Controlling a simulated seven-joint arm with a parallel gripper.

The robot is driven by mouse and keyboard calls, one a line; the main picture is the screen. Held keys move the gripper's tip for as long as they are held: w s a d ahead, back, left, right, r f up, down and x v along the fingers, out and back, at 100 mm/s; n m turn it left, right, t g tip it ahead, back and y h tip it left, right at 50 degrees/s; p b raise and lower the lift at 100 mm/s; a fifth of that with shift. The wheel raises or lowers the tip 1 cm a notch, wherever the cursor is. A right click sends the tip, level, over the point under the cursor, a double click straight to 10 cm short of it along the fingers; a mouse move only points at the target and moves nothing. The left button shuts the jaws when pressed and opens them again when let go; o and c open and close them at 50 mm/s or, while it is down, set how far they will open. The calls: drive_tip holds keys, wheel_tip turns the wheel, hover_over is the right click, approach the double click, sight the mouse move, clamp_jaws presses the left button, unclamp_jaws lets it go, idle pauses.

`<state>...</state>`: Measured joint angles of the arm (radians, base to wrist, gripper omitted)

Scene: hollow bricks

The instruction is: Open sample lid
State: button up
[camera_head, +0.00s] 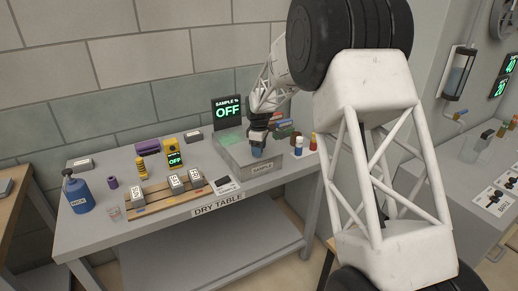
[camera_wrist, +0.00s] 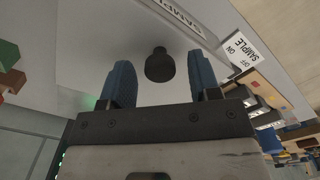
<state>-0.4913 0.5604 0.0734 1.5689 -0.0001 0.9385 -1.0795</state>
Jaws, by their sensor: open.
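The sample box (camera_head: 240,155) is a grey box on the table, with a SAMPLE label on its front. Its lid (camera_wrist: 115,30) appears in the wrist view as a grey flat surface with a round dark knob (camera_wrist: 159,65). My gripper (camera_head: 257,150) is over the box in the head view, and it hides the knob there. In the wrist view my gripper (camera_wrist: 163,85) is open, with its two blue fingertips on either side of the knob and a gap on each side. The lid looks closed.
A screen (camera_head: 227,112) reading SAMPLE OFF stands behind the box. A switch plate (camera_head: 226,185) lies to its left front, beside a wooden rack (camera_head: 165,197) with labelled blocks. Small bottles (camera_head: 299,143) stand to the right. A blue jug (camera_head: 77,193) is at far left.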

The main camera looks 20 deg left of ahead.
drive_tip(key=shift+c, duration=0.4)
clamp_jaws()
drive_tip(key=w+a, duration=1)
drive_tip(key=shift+w+a+r, duration=0.1)
drive_tip(key=shift+w+a, duration=0.05)
drive_tip(key=shift+w, duration=0.05)
drive_tip(key=shift+o, duration=0.4)
unclamp_jaws()
wheel_tip(320, 180, up, 8)
idle(0.4)
